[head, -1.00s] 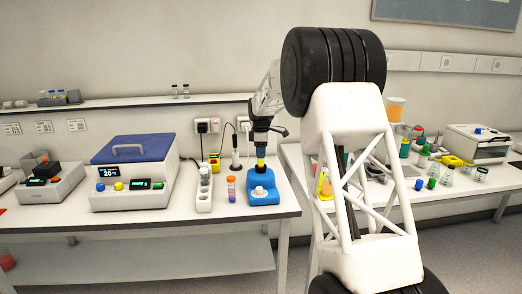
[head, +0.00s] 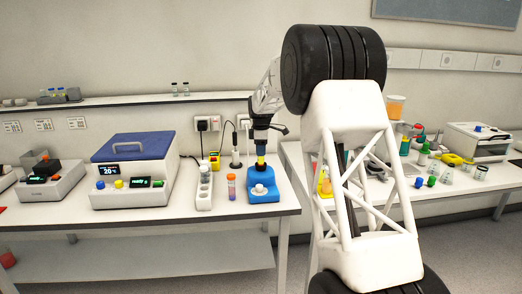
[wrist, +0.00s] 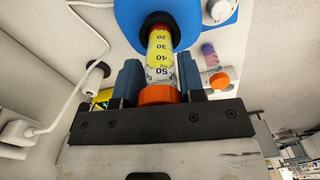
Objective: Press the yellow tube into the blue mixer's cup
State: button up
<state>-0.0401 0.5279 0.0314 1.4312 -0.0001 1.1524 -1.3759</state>
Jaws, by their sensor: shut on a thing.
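The yellow tube (wrist: 160,52) has printed graduations and an orange cap (wrist: 159,95). My gripper (wrist: 160,80) is shut on it near the cap, one blue finger on each side. In the wrist view the tube's far end meets the black cup (wrist: 158,19) of the blue mixer (wrist: 128,18); how deep it sits is hidden. In the head view the blue mixer (head: 264,196) stands on the bench with the yellow tube (head: 261,160) upright above it. My gripper (head: 261,149) is over the tube, pointing down.
A white rack (head: 205,195) and a blue-lidded machine (head: 134,172) are further left. Wall sockets (head: 202,124) and cables are behind.

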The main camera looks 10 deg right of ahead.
jog(key=shift+f, duration=0.45)
dwell(3.2)
jog(key=shift+r, duration=0.15)
dwell(1.9)
jog(key=shift+r, duration=3.7)
